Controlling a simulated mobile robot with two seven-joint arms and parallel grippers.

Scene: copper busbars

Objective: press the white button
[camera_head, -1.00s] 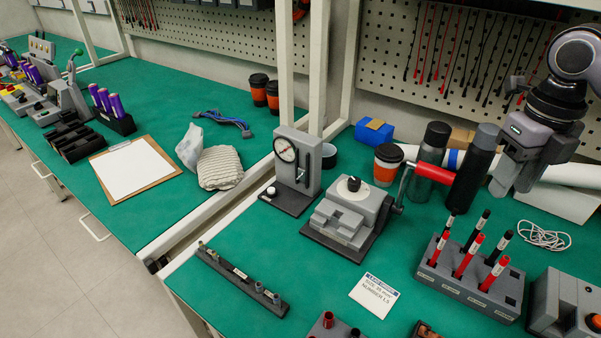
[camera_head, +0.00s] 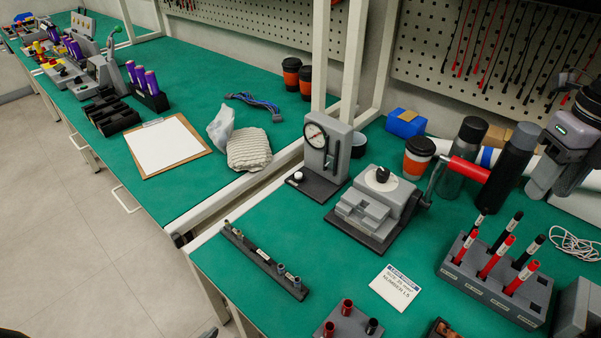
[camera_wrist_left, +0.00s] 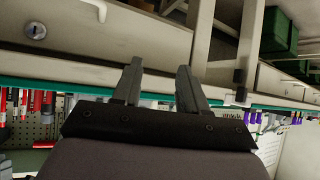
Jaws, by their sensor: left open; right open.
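A small white button (camera_head: 298,176) sits on the dark base plate of a grey dial-gauge stand (camera_head: 328,150), near the middle of the head view. Nothing touches it. My right gripper (camera_head: 541,190) hangs over the right part of the bench, well to the right of the button, empty; its opening is hard to see from this angle. My left gripper (camera_wrist_left: 158,85) shows in the left wrist view with its two fingers apart and nothing between them. The button is not visible in that view.
Beside the gauge stand is a grey press (camera_head: 377,205) with a red-handled lever. A rack of red and black pens (camera_head: 495,283) stands at right. A dark strip (camera_head: 262,260) lies near the front edge, with clear green bench between it and the gauge stand.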

